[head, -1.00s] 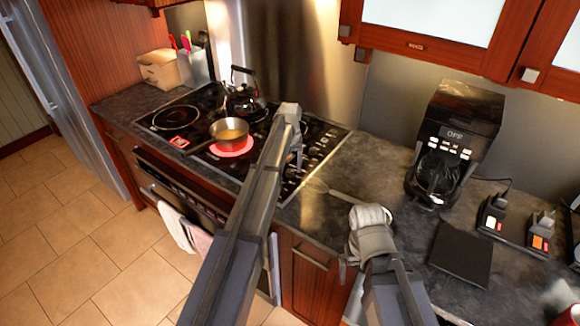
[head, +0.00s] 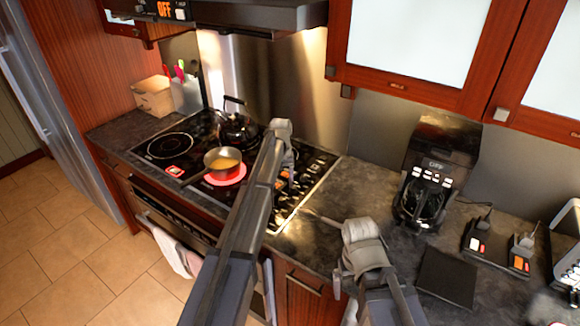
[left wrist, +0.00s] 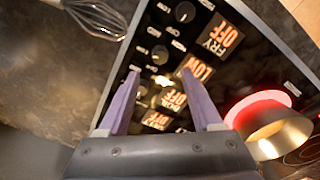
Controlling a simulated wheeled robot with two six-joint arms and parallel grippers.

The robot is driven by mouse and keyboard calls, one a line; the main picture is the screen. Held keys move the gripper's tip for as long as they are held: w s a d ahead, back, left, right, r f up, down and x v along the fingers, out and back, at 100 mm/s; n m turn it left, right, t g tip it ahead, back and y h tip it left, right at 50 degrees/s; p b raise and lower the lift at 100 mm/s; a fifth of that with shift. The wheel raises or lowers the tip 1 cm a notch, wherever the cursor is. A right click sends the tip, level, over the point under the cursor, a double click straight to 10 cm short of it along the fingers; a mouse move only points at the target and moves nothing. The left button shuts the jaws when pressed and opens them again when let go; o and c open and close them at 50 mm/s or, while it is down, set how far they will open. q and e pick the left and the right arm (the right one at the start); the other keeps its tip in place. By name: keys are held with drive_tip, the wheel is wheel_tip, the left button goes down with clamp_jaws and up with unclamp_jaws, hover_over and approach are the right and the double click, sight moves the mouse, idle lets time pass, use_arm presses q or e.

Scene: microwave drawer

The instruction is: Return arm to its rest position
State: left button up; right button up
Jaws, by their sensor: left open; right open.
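My left gripper (head: 287,173) reaches over the stove and points down above its control strip at the right side. In the left wrist view its two fingers (left wrist: 163,85) are apart with nothing between them. Beyond them are stove knobs (left wrist: 185,12) and lit labels reading OFF and LOW. My right arm is folded low at the right of the head view, in front of the counter. Its gripper (head: 342,285) is mostly hidden by the wrist; it is open and no held thing shows.
A pan (head: 222,160) with yellow contents sits on a glowing red burner, near a black kettle (head: 236,127). A whisk (left wrist: 98,14) lies on the counter beside the stove. A coffee maker (head: 437,165) and a dark flat board (head: 446,277) are on the right counter.

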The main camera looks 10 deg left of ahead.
use_arm(q)
drive_tip(key=s+d+m, duration=0.1)
drive_tip(key=s+d, duration=0.3)
drive_tip(key=s, duration=0.2)
drive_tip(key=s+d+f+m+b, duration=0.1)
drive_tip(key=s+d, duration=0.3)
drive_tip(key=s, duration=0.2)
drive_tip(key=s+d+f+m+b, duration=0.1)
drive_tip(key=s+d, duration=0.3)
drive_tip(key=s, duration=0.2)
drive_tip(key=shift+s+f+y, duration=0.25)
drive_tip(key=shift+s+y, duration=0.05)
drive_tip(key=shift+s, duration=0.1)
drive_tip(key=s+d+f+m+b, duration=0.1)
drive_tip(key=s+d+m, duration=0.1)
drive_tip(key=s, duration=0.7)
drive_tip(key=s+d+m+b, duration=0.1)
drive_tip(key=s+d, duration=0.1)
drive_tip(key=s, duration=0.6)
drive_tip(key=shift+s+d+f+m+y, duration=0.3)
drive_tip(key=shift+s+d+f+m, duration=0.05)
drive_tip(key=shift+s+f+m, duration=0.05)
